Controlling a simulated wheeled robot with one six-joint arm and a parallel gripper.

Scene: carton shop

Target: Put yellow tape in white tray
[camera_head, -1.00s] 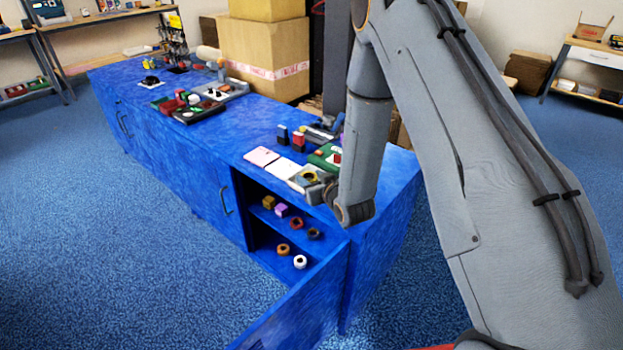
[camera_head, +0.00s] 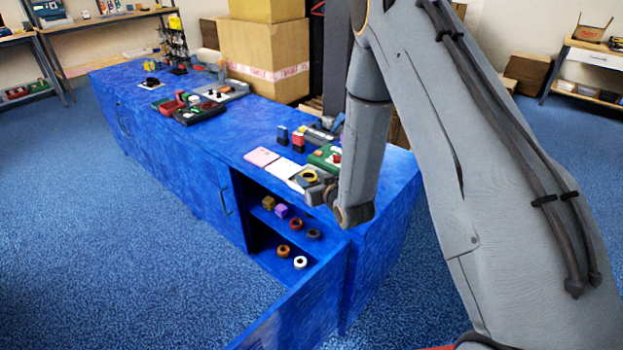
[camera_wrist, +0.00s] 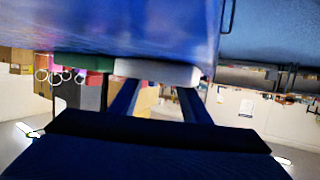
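The yellow tape (camera_head: 309,175) is a small yellow ring at the near edge of the blue counter, beside my gripper, and seems to lie in or over the white tray (camera_head: 285,168). My gripper (camera_head: 315,188) is level with the counter top at the tray's right end and partly hides both. In the wrist view my gripper's two fingers (camera_wrist: 161,88) stand apart with a gap between them. A pale edge, likely the white tray (camera_wrist: 157,72), crosses above the fingertips there. The tape does not show in the wrist view.
A pink tray (camera_head: 261,157) lies left of the white tray and a green tray (camera_head: 322,157) behind. Below, an open cabinet holds several rings and blocks; its door (camera_head: 300,308) swings outward. Cartons (camera_head: 265,60) stand behind the counter. The floor at left is clear.

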